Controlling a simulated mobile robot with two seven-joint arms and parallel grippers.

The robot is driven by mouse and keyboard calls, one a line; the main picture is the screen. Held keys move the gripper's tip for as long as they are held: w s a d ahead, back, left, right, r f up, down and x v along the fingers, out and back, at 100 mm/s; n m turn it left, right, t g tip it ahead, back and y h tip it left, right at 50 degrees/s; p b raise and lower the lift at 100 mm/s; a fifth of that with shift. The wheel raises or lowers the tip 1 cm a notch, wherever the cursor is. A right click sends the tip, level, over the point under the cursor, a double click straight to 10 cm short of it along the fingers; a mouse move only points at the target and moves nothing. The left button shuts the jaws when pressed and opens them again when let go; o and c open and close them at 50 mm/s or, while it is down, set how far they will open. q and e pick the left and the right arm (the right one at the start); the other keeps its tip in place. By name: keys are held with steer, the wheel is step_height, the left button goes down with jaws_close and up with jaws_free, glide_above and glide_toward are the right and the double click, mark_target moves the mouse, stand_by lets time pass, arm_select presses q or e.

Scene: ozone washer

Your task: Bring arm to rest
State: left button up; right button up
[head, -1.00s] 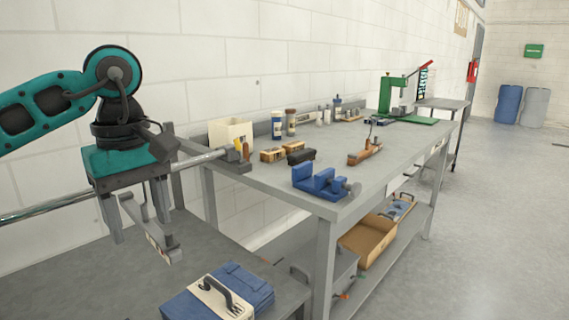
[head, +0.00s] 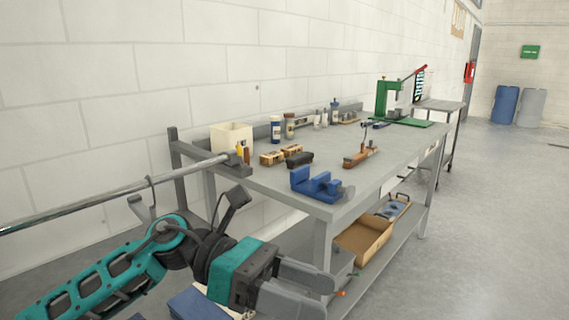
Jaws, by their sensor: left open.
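My left arm comes in from the lower left, teal and black. Its gripper (head: 312,290) is low, in front of the workbench's near leg, with its grey fingers pointing right. The gripper is open, and I see nothing between the fingers. My right gripper does not show. The grey workbench (head: 335,200) stands beyond the left gripper, its top above the gripper in the picture.
A blue vise (head: 318,186) sits at the bench's near corner. A metal rod (head: 110,195) runs left from the bench end. A blue case (head: 195,304) is partly hidden behind my arm. A cardboard box (head: 362,240) lies on the lower shelf. Open floor (head: 490,230) lies to the right.

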arm_select(q)
steer(key=w+a+r+n+t+h+p, duration=0.15)
steer(key=n+t+h, duration=0.35)
steer(key=n, duration=0.5)
steer(key=w+f+n+t+h, duration=0.1)
steer(key=w+n+t+h, duration=0.15)
steer(key=n+t, duration=0.55)
steer(key=w+a+f+n+t+y+p, duration=0.15)
steer(key=a+f+n+t+y, duration=0.3)
steer(key=n, duration=0.45)
steer(key=w+a+f+n+t+y, duration=0.2)
steer(key=a+f+n+t+y, duration=0.15)
steer(key=n+t+y, duration=0.45)
steer(key=s+a+f+n+g+y, duration=0.3)
steer(key=s+f+n, duration=0.1)
steer(key=f, duration=0.3)
steer(key=s+a+f+n+g+y+p, duration=0.1)
steer(key=s+a+f+n+g+y, duration=0.1)
steer(key=f+n, duration=0.5)
steer(key=s+a+f+n+g+y, duration=0.3)
steer(key=s+a+f+n+g, duration=0.1)
steer(key=s+f, duration=0.4)
steer(key=shift+a+f+n+y+p, duration=0.35)
steer(key=shift+a+n, duration=0.5)
steer(key=shift+n, duration=0.35)
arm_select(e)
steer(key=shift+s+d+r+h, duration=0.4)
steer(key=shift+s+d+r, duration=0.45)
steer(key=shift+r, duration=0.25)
